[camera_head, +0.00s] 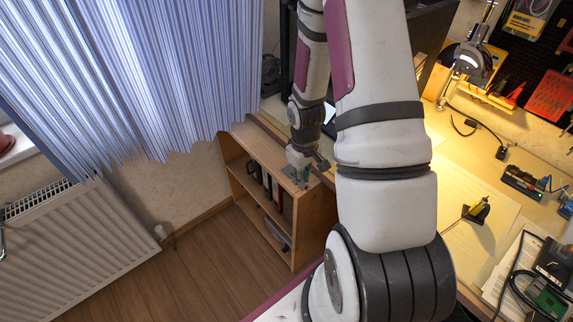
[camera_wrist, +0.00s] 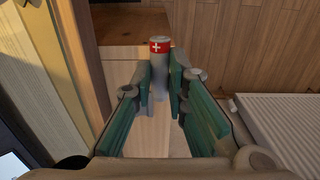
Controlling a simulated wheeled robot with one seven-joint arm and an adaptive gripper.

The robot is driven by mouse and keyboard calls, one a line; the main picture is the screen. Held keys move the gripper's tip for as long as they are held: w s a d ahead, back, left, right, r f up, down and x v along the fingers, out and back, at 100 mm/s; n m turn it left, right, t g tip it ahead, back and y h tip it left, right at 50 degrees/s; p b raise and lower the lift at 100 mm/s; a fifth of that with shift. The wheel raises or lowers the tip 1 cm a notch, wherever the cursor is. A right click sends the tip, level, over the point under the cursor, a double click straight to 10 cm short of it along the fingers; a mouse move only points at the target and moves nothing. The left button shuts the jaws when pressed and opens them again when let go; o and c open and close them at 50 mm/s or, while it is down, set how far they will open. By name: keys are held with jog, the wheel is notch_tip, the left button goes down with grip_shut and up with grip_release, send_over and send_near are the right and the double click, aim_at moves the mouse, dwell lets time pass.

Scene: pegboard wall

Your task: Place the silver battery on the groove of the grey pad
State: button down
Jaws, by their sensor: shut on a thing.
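The silver battery (camera_wrist: 159,64) shows in the wrist view. It is a grey cylinder with a red band and a white plus near its top end. My gripper (camera_wrist: 160,85) is shut on it, with one green-padded finger on each side and the banded end sticking out past the fingertips. In the head view my gripper (camera_head: 299,180) is small, over the top of the wooden shelf unit, and the battery cannot be made out there. I cannot make out the grey pad or its groove in either view.
The wooden shelf unit (camera_head: 262,150) holds several binders. A radiator (camera_head: 85,245) and a blue curtain (camera_head: 150,70) are at left. The lit desk (camera_head: 455,165) at right carries a lamp (camera_head: 468,62), electronics and a yellow-and-dark object (camera_head: 478,209). My arm hides the middle.

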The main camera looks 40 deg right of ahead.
send_over(290, 172)
jog(key=shift+s+f, duration=0.1)
jog(key=shift+f, duration=2.1)
jog(key=shift+f, duration=0.15)
jog(key=c, duration=1.7)
grip_release()
jog(key=shift+o, duration=0.6)
